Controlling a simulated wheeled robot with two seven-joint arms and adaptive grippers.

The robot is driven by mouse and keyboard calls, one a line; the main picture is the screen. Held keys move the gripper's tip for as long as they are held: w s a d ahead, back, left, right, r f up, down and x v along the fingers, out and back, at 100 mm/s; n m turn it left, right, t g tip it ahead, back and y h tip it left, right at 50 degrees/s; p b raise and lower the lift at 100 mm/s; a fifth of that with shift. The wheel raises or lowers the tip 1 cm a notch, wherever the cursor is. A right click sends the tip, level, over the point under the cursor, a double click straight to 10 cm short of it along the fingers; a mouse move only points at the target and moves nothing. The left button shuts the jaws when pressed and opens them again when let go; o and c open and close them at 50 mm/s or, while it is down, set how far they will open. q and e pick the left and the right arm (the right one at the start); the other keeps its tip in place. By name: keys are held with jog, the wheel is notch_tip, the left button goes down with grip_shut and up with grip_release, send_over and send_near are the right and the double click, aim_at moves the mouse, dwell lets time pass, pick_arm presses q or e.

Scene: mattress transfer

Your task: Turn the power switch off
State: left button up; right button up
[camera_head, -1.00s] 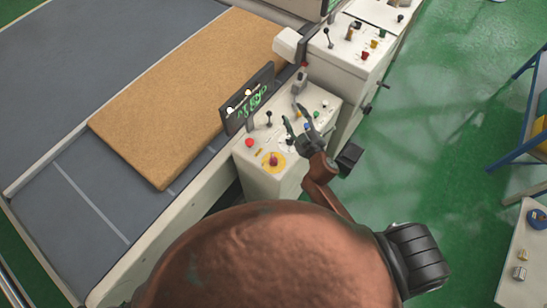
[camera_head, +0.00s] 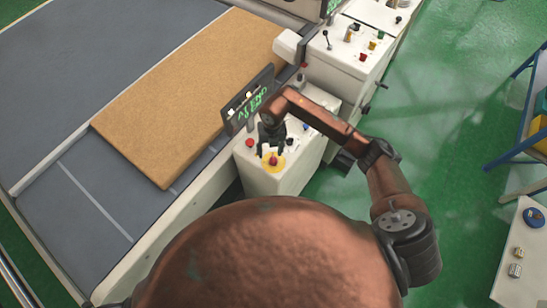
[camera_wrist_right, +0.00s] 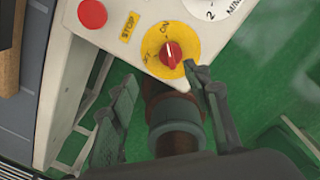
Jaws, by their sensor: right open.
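The power switch is a red knob on a yellow disc, on the white control box near the mattress. It shows in the head view (camera_head: 273,160) and more closely in the right wrist view (camera_wrist_right: 171,52), where "ON" and part of a second label are printed on the disc. Which label the knob points to is hard to tell. My right gripper (camera_head: 270,148) hangs over the box, just behind the knob in the head view. My left gripper is not in view.
A red stop button (camera_wrist_right: 92,13) with a "STOP" label (camera_wrist_right: 130,26) sits left of the switch. A dark display (camera_head: 250,100) stands behind the box. The brown mattress (camera_head: 180,95) lies on the grey conveyor (camera_head: 90,205).

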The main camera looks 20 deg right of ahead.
aim_at(274, 158)
jog(key=shift+w+d+h, duration=0.15)
jog(key=shift+d+h, duration=0.15)
jog(key=shift+d, duration=0.35)
jog(key=shift+d+f, duration=0.15)
jog(key=shift+f, duration=0.25)
notch_tip(274, 158, down, 7)
jog(key=shift+r+p, duration=0.1)
jog(key=shift+p, duration=0.9)
jog(key=shift+c, duration=0.3)
jog(key=c, duration=1.1)
